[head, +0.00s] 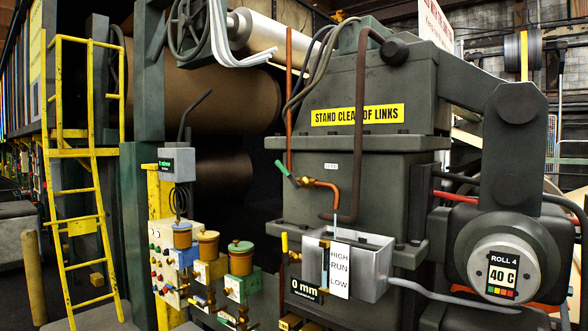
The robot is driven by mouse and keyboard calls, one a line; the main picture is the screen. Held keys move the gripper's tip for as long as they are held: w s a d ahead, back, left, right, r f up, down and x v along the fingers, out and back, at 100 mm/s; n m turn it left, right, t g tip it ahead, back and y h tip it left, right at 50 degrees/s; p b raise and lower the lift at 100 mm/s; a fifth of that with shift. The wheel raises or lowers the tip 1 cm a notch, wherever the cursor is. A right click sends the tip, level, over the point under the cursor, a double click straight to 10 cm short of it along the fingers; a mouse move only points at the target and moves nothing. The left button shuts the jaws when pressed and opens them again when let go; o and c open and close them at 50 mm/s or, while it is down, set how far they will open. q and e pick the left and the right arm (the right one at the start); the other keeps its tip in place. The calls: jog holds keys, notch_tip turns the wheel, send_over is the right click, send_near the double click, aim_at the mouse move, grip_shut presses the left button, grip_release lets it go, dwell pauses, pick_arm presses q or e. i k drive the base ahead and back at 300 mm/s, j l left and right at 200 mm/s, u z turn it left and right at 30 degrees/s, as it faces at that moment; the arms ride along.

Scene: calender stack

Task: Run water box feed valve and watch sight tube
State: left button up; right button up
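The water box (372,265) is an open-topped grey metal box on the front of the dark green machine housing. A white scale plate (340,272) marked HIGH, RUN and LOW is on its front. A narrow upright tube, apparently the sight tube (324,262), stands just left of the scale; its water level is too small to read. A copper pipe with a green-handled valve (287,173), apparently the feed valve, bends down towards the box. A black display (306,289) left of the box reads 0 mm. Neither of my grippers is in view.
A yellow-handled valve (284,246) is left of the box. Several lubricator-like cups, one of them green-topped (241,258), stand by a button panel (166,262). A ROLL 4 dial (502,270) reads 40 C at right. A yellow ladder (77,190) is at left.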

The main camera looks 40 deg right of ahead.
aim_at(296, 185)
jog(key=k+z, duration=0.1)
jog(key=z, duration=1.3)
jog(key=j+z, duration=0.1)
jog(key=z, duration=0.35)
jog(key=i+j+z, duration=0.1)
jog(key=z, duration=0.3)
jog(key=j+z, duration=0.1)
jog(key=z, duration=0.35)
jog(key=j+z, duration=0.1)
jog(key=z, duration=0.35)
jog(key=k+j, duration=0.1)
jog(key=j, duration=0.9)
jog(key=k+j, duration=0.15)
jog(key=j, duration=0.9)
jog(key=k+j, duration=0.15)
jog(key=j, duration=0.35)
